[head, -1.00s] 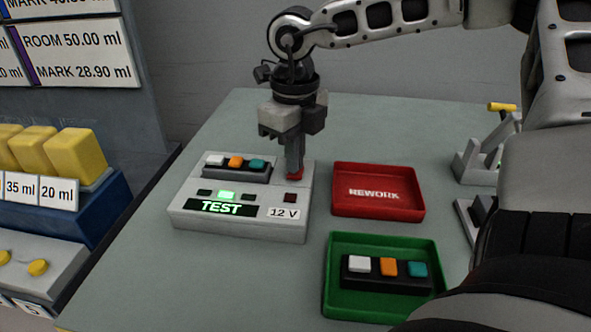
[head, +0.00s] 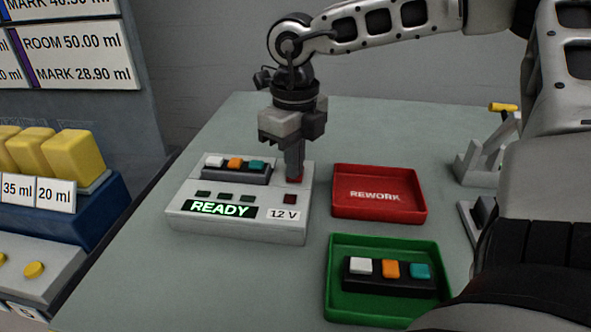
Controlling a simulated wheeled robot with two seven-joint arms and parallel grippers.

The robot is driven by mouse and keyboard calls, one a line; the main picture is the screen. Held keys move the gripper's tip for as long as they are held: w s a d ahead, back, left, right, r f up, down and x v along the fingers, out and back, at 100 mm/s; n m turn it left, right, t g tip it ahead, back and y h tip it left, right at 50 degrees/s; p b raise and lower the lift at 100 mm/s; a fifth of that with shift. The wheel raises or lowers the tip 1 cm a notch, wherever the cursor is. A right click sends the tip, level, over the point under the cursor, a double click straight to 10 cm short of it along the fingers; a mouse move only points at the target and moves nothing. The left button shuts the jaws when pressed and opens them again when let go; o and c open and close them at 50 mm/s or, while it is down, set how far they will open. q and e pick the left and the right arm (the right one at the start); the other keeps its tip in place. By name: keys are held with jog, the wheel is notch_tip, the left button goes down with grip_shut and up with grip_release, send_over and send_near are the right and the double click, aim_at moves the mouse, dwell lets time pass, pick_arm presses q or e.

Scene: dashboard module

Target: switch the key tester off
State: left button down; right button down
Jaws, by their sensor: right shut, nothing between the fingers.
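The key tester (head: 240,226) is a light grey box on the left part of the table. Its display (head: 220,209) reads READY, and a label beside it reads 12 V. The small windows above the display are dark. A dark key module (head: 236,174) with white, orange and teal keys sits in its top. My right gripper (head: 294,178) is shut and empty, pointing down at the red button (head: 298,181) at the tester's back right. The fingertips hide most of the button, so I cannot tell whether they touch it. My left gripper is not in view.
A red REWORK tray (head: 378,211) lies empty right of the tester. A green tray (head: 335,312) in front of it holds another three-key module (head: 390,283). A grey fixture with a yellow handle (head: 502,107) stands at the right. A rack with yellow blocks (head: 75,155) is at the left.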

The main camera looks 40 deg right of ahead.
jog(key=shift+r+p, duration=1.75)
jog(key=shift+r, duration=1.65)
